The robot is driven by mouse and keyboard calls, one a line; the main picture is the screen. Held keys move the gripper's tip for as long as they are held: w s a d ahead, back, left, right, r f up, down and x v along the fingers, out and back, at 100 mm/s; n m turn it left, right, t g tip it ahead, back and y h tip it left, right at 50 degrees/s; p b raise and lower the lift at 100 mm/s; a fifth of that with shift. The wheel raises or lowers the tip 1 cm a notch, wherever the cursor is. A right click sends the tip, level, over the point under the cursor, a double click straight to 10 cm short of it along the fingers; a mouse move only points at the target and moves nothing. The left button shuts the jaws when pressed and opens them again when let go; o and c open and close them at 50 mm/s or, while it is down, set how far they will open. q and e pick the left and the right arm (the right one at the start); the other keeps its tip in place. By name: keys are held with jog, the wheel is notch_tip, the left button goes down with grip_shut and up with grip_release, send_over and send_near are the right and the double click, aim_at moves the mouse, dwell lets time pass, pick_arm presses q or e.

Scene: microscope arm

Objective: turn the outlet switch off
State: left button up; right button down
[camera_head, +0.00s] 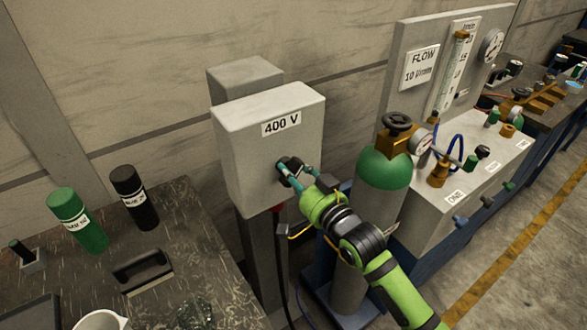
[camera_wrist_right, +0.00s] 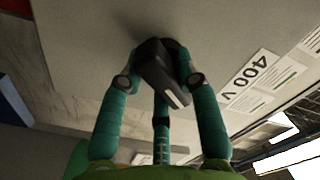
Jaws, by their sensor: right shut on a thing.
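The outlet switch is a black rotary knob (camera_head: 290,172) on the front of a pale grey box (camera_head: 250,140) labelled 400 V. In the right wrist view the black switch (camera_wrist_right: 160,75) has a pale mark near one end and sits between the teal fingers. My right gripper (camera_head: 296,173) is shut on the switch, with its fingers on either side of it; it also shows in the right wrist view (camera_wrist_right: 160,82). The fingers hide part of the knob in the head view. My left gripper is not in view.
A dark table (camera_head: 190,225) at the left holds a green bottle (camera_head: 78,221) and a black bottle (camera_head: 133,196). Cables hang below the box.

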jog(key=n, duration=0.1)
jog(key=n+p, duration=0.1)
jog(key=n, duration=0.2)
jog(key=shift+d+r, duration=0.1)
jog(key=shift+r, duration=0.15)
jog(key=shift+w+n+p, duration=0.1)
jog(key=shift+n+p, duration=0.4)
jog(key=shift+n, duration=1.2)
jog(key=c, duration=0.9)
grip_release()
jog(key=shift+s+d+f, duration=0.1)
jog(key=shift+s+d, duration=0.1)
jog(key=shift+s, duration=0.15)
jog(key=v, duration=1.1)
jog(key=shift+s, duration=0.1)
